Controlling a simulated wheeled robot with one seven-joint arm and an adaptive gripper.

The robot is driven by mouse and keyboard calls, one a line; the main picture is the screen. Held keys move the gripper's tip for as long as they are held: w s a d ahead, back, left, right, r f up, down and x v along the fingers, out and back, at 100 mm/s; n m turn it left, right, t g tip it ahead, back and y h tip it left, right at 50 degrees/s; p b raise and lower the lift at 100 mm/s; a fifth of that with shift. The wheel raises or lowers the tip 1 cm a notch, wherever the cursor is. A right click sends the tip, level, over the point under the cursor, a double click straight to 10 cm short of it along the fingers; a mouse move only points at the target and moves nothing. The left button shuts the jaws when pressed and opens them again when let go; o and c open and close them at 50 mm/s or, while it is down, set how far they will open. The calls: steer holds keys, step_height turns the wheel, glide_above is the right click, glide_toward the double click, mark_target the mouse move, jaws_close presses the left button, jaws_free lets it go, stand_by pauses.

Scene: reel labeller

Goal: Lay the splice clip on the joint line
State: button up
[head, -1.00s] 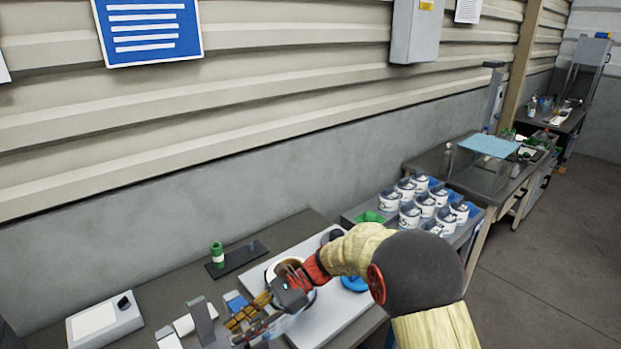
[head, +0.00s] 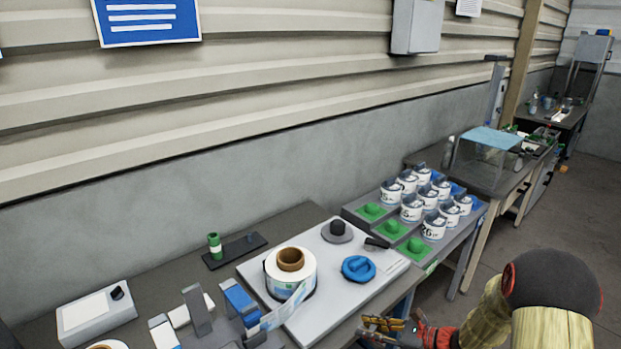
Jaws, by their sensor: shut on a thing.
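My gripper (head: 372,328) is at the bottom of the head view, right of the white plate's front edge and apart from the label reel. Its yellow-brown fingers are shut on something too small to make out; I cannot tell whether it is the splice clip. The white label reel (head: 305,268) with a brown core sits on the white plate (head: 322,318). Its printed label strip (head: 276,317) runs down and left towards a blue and grey block (head: 240,299). I cannot make out the joint line on the strip.
A blue round knob (head: 358,268), a dark grey knob (head: 337,231) and a small black piece (head: 377,242) are on the plate. A rack of several white tubs (head: 411,208) stands behind right. A green-banded roll (head: 215,246) stands behind left. A white box (head: 95,312) is far left.

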steer(key=w+d+m+t+h, duration=0.3)
steer(key=d+m+t+h, duration=0.2)
steer(key=d+m, duration=0.15)
steer(key=a+r+m+h, duration=0.1)
steer(key=a+r, duration=0.1)
steer(key=r, duration=0.4)
steer(key=a+r+h, duration=0.1)
steer(key=a+r, duration=0.1)
steer(key=r, duration=0.4)
steer(key=shift+s+a+r+m+t, duration=0.2)
steer(key=shift+s+a+m+t, duration=0.05)
steer(key=shift+s+m+t, duration=0.1)
